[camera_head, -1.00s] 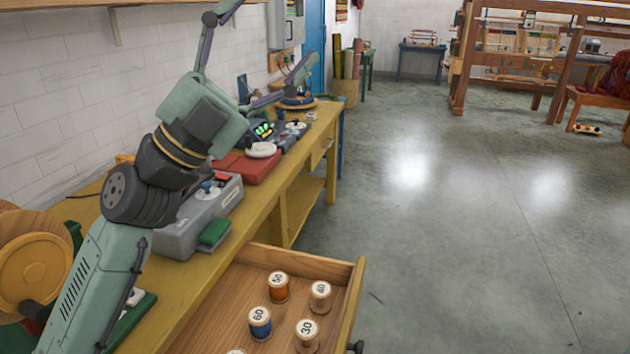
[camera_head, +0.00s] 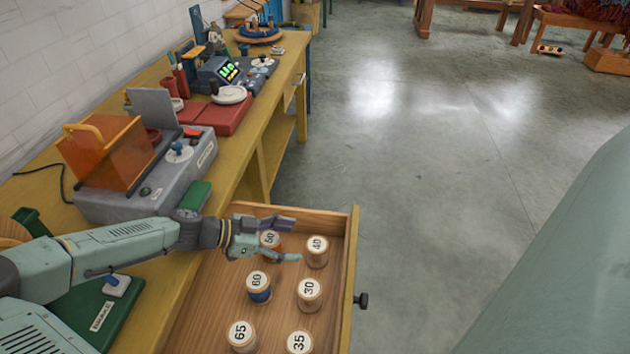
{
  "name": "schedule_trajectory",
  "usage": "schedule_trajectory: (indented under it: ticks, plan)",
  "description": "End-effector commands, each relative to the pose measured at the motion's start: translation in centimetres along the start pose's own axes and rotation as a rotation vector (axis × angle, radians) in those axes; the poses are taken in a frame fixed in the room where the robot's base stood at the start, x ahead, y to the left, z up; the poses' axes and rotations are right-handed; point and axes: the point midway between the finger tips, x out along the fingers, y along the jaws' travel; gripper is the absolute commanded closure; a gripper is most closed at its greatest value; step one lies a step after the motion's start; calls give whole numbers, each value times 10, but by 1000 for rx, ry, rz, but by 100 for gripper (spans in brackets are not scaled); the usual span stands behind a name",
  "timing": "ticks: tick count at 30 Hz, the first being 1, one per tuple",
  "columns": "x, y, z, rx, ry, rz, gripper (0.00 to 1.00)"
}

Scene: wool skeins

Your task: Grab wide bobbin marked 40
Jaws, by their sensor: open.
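The bobbin marked 40 (camera_head: 317,251) stands upright at the far right of the open drawer (camera_head: 352,262), its pale top label facing up. My gripper (camera_head: 296,240) is open, its fingers pointing right toward this bobbin from the left. One finger passes over the orange bobbin marked 50 (camera_head: 270,240), partly covering it. Nothing is between the fingers that I can make out, and I cannot tell how high they are above the bobbins.
A bobbin marked 30 (camera_head: 309,293) stands nearest the 40. Blue 60 (camera_head: 259,287), 65 (camera_head: 241,337) and 35 (camera_head: 299,344) stand nearer. The drawer's right wall has a dark knob (camera_head: 361,299). A grey machine (camera_head: 150,186) sits on the yellow bench (camera_head: 257,130).

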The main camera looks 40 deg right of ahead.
Motion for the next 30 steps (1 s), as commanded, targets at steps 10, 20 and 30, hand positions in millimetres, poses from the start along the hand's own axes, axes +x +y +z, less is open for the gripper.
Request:
schedule_trajectory:
  ticks: [10, 20, 30]
  plan:
    - [36, 2, -3, 2, 3, 3, 29]
    - [78, 4, 1, 2, 1, -2, 29]
    - [80, 3, 2, 3, 1, -3, 35]
